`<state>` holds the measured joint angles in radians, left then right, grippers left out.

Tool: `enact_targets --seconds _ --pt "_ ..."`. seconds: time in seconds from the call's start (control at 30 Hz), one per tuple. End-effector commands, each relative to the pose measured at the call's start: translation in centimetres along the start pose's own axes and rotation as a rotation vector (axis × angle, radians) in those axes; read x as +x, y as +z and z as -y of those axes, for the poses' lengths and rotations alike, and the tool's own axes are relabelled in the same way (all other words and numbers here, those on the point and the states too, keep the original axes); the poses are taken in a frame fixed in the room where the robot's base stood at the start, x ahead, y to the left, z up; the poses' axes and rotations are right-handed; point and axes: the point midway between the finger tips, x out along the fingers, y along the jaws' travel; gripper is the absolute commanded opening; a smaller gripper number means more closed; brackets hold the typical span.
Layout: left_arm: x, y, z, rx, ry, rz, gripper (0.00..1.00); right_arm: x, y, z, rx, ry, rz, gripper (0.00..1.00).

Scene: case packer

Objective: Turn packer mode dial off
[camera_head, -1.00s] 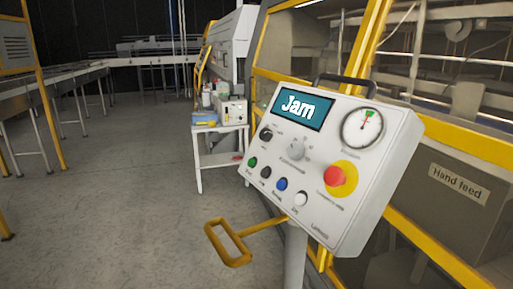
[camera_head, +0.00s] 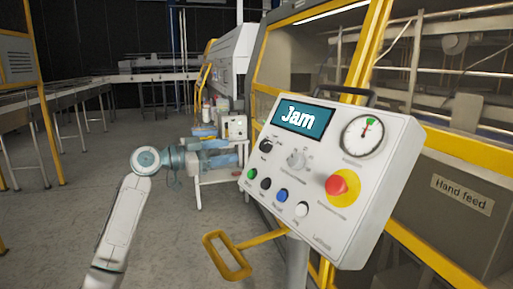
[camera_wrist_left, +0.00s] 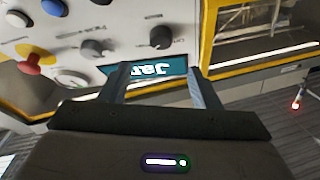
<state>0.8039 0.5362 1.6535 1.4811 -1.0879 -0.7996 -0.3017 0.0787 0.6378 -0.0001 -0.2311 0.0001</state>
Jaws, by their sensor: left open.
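The white control panel (camera_head: 330,180) has a black dial (camera_head: 265,146) below its "Jam" screen and a grey dial (camera_head: 296,159) to the right of it. Their labels are too small to read, so I cannot tell which is the mode dial. My left gripper (camera_head: 238,152) is at the panel's left edge, apart from the dials. In the left wrist view, the open, empty fingers (camera_wrist_left: 157,70) frame the upside-down screen. The black dial (camera_wrist_left: 160,37) shows beyond the fingertips, with the grey dial (camera_wrist_left: 95,47) to its left. My right gripper is out of view.
The panel also bears a red stop button (camera_head: 336,185) on yellow, a gauge (camera_head: 362,137) and a row of push buttons. A yellow handle (camera_head: 228,262) juts out below. A white cart (camera_head: 212,177) stands behind my arm. Yellow machine framing is close behind the panel.

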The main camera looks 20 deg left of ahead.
Motion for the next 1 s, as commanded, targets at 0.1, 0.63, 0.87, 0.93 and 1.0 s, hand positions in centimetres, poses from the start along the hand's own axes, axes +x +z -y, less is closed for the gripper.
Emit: enact_targets --seconds 0.1,0.63,0.87,0.93,1.0 --pt "1.9 -0.4 0.0 -0.006 0.002 -0.002 0.57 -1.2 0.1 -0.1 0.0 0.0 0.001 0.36" --pt "9.6 -0.1 0.1 -0.006 -0.001 0.0 0.57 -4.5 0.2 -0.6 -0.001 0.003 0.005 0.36" --pt "9.9 0.1 0.1 -0.004 -0.002 0.002 0.57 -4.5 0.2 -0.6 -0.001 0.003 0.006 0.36" --pt "9.9 0.1 0.1 -0.004 -0.002 0.002 0.57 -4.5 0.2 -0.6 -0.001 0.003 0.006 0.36" --pt "9.9 0.1 0.1 -0.004 -0.002 0.002 0.49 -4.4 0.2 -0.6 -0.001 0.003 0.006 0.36"
